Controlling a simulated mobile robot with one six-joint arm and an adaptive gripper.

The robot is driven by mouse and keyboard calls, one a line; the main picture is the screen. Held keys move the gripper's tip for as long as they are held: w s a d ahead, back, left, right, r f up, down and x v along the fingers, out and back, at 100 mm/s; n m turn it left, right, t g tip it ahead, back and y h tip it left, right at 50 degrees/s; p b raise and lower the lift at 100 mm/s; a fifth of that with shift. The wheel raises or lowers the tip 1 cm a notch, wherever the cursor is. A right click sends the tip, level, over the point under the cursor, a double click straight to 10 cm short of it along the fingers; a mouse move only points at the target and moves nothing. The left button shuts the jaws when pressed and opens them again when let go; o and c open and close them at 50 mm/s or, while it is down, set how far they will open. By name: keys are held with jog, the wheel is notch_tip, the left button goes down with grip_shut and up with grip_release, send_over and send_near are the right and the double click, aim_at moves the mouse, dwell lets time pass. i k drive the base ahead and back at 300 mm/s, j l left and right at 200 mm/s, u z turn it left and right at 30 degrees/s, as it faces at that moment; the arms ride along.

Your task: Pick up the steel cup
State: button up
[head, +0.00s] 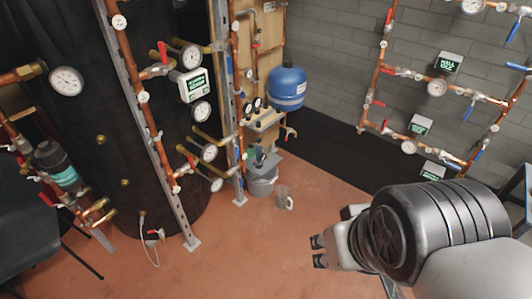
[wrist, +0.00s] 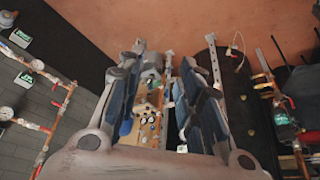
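The steel cup (head: 284,198) looks like a small grey cup with a handle on its right side. It stands on the reddish floor, just right of a grey bucket (head: 262,181). My gripper (head: 319,251) is nearer the camera, to the lower right of the cup in the head view, and apart from it. In the wrist view my gripper (wrist: 163,62) shows two blue-grey fingers spread apart with nothing held between them. I cannot make out the cup in the wrist view.
A metal post (head: 230,110) with copper pipes and gauges rises left of the bucket. A blue tank (head: 287,88) is mounted above. More pipework (head: 437,88) fronts the grey wall at right. A dark chair (head: 27,225) is at left. The floor (head: 250,255) in front is clear.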

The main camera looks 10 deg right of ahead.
aim_at(267, 151)
jog(key=i+l+u, duration=0.2)
jog(key=i+l, duration=0.65)
jog(key=i, duration=0.3)
jog(key=i+l+u, duration=0.15)
jog(key=i+l, duration=0.85)
jog(key=i+j, duration=0.3)
jog(key=i, duration=0.25)
